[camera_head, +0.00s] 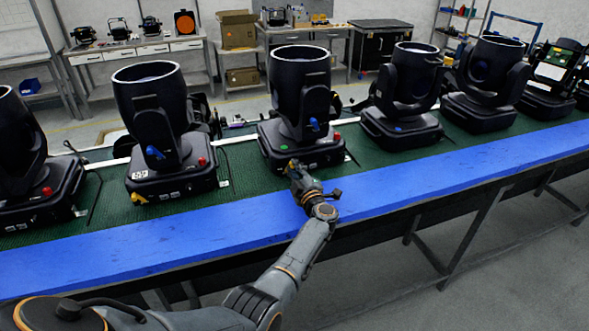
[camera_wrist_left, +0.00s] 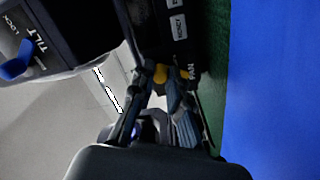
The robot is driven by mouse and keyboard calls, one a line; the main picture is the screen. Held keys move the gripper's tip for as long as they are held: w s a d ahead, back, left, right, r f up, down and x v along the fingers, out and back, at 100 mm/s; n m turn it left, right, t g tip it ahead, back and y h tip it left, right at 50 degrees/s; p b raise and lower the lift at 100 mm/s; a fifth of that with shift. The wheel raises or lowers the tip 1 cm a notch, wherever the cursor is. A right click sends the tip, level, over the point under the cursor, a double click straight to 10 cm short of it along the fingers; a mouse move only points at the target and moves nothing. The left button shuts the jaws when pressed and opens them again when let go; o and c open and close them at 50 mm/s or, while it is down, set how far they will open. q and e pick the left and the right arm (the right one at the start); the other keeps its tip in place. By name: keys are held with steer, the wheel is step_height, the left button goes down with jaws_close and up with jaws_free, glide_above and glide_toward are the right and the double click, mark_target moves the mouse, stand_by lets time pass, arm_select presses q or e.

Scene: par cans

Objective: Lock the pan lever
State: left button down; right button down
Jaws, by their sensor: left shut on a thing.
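The black par can (camera_head: 300,85) stands upright on its base in the middle of the row on the bench. Its small yellow pan lever (camera_wrist_left: 160,73) is at the base's front, beside the "PAN" label (camera_wrist_left: 191,72) in the left wrist view. My left gripper (camera_head: 293,170) reaches the front left of this base, and its fingers (camera_wrist_left: 163,92) are closed around the yellow lever, hiding part of it. The blue tilt lever (camera_head: 314,124) is higher up on the yoke and also shows in the left wrist view (camera_wrist_left: 16,66). My right gripper is not in view.
Other par cans stand close on both sides, such as one at left (camera_head: 155,120) with its own yellow lever (camera_head: 138,198), and one at right (camera_head: 405,95). The blue front strip (camera_head: 440,185) of the bench is clear apart from my arm over it.

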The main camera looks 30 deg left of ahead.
arm_select(q)
steer(key=shift+f, duration=0.15)
steer(key=c, duration=1.3)
jaws_free()
steer(key=shift+v, duration=3.8)
